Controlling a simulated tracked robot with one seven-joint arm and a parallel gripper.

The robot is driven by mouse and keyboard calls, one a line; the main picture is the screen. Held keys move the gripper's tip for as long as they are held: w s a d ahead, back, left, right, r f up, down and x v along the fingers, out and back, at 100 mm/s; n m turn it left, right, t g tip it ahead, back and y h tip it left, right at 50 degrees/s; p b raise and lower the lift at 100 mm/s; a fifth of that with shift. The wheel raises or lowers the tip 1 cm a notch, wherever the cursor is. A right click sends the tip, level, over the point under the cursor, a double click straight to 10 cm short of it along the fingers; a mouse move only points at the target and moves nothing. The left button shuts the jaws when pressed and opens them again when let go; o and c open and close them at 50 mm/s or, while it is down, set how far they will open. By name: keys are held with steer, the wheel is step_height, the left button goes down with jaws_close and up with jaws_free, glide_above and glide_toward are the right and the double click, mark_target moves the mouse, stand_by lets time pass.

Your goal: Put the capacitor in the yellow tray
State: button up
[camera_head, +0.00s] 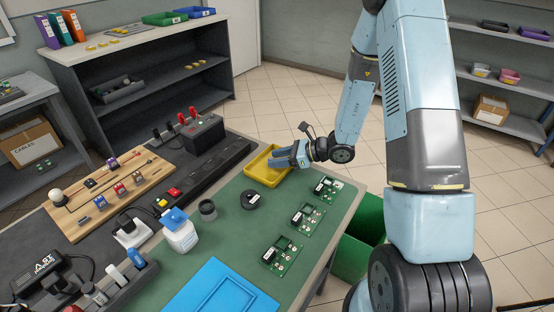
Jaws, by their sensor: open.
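The yellow tray (256,172) sits near the far end of the green mat, by the table's far edge. My gripper (279,159) is open, with its blue fingers over the tray's right part, hiding some of its inside. I cannot tell whether the fingers touch the tray. I cannot make out a capacitor for certain in this view. Three green circuit boards with small parts lie on the mat, at the right (328,189), below it (306,217) and nearest (276,256); their parts are too small to name.
A blue tray (222,295) lies at the front. A green bin (358,254) stands on the floor beside the table.

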steer(key=v, duration=1.1)
steer(key=shift+r, duration=0.2)
steer(key=s+r+n+g+h, duration=0.4)
steer(key=s+r+n, duration=0.7)
steer(key=r, duration=0.4)
steer(key=s+d+r+n+t+h, duration=0.3)
steer(key=s+d+r+n+h, duration=0.1)
steer(key=s+r+n, duration=0.1)
steer(key=s+d+r+n+t+h, duration=0.3)
steer(key=s+d+r+n+h, duration=0.1)
steer(key=s+r, duration=0.4)
steer(key=shift+d+r+n+h, duration=0.2)
steer(key=shift+r+n+h, duration=0.2)
steer(key=shift+n+h, duration=0.15)
steer(key=shift+s, duration=0.2)
